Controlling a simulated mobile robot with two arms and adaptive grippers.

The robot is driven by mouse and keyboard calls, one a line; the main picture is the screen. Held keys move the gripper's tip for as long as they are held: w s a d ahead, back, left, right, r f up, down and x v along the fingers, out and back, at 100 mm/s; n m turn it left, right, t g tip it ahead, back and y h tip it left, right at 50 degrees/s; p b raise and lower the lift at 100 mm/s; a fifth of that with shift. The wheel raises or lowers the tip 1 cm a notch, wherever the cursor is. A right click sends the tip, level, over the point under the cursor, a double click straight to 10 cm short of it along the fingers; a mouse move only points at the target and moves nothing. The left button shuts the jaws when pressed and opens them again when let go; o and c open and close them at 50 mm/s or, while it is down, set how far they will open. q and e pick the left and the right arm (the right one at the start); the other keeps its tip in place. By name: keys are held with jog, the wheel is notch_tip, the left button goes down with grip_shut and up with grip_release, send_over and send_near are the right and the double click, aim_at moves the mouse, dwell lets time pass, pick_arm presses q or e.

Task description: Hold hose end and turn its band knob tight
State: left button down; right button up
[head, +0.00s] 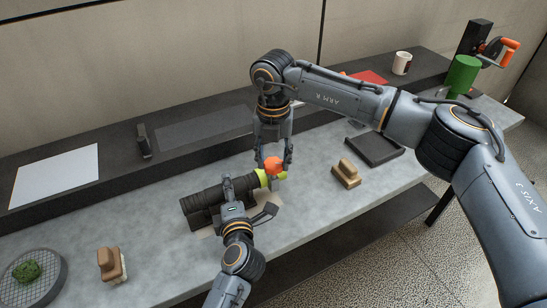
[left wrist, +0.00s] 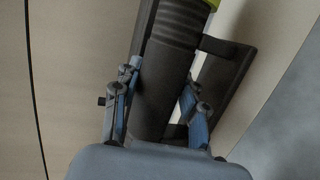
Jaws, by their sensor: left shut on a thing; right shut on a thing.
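The black ribbed hose (head: 212,194) lies on the bench in a dark support, with its end toward the right. A yellow-green band (head: 262,179) sits at the hose end, and an orange knob (head: 273,163) stands on top of it. My left gripper (head: 234,192) is shut around the hose near that end. In the left wrist view the hose (left wrist: 172,50) runs between its blue-padded fingers, with a bit of the band (left wrist: 213,4) at the top edge. My right gripper (head: 273,159) points down and is shut on the knob; its fingers partly hide the knob.
A wooden-handled brush (head: 346,174) and a dark tray (head: 374,149) lie right of the hose. Another brush (head: 111,265) and a round mesh sieve (head: 32,285) are at front left. A green cylinder (head: 463,75) and a mug (head: 402,63) stand far right. Bench front is mostly clear.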

aim_at(273, 163)
pick_arm(q)
jog(key=shift+s+f, duration=0.15)
jog(key=shift+f, duration=0.25)
pick_arm(e)
jog(key=m, duration=0.6)
jog(key=shift+f, duration=0.1)
jog(key=m, duration=0.5)
jog(key=shift+m, duration=0.4)
jog(key=o, duration=1.2)
jog(key=shift+c, duration=0.2)
notch_tip(273, 163, up, 12)
